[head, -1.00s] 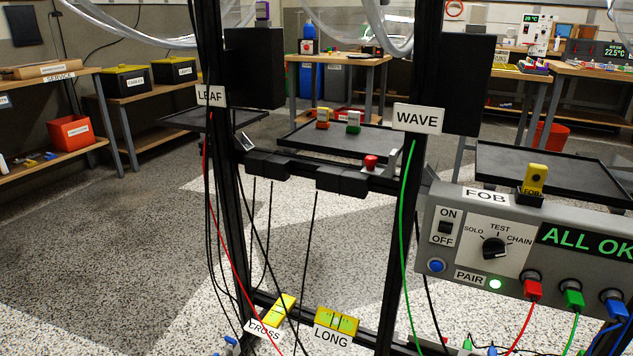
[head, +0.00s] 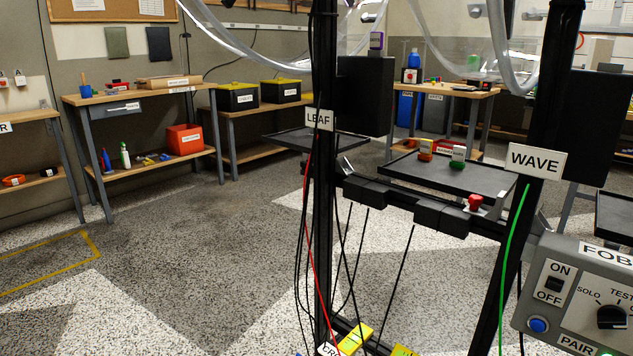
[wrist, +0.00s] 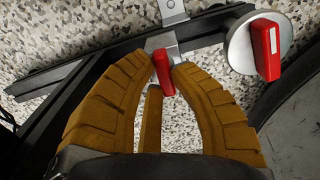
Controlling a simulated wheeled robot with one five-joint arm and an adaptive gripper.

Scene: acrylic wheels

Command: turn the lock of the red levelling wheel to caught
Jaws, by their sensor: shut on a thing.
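The lever sits at a grey metal bracket on a dark frame bar and points down in the picture, slightly tilted. The levelling wheel (wrist: 238,52), a pale disc with a red handle (wrist: 267,48), is to the right of the fingertips, apart from them. The fingers hide part of the lever and bracket. I cannot make out my gripper or the wheel in the head view.
A dark frame bar (wrist: 95,70) runs diagonally behind the fingers. A dark curved part (wrist: 290,95) lies at the lower right. In the head view, the black rig with the WAVE sign (head: 537,161) and a grey control box (head: 560,275) stand right; open floor (head: 190,265) lies left.

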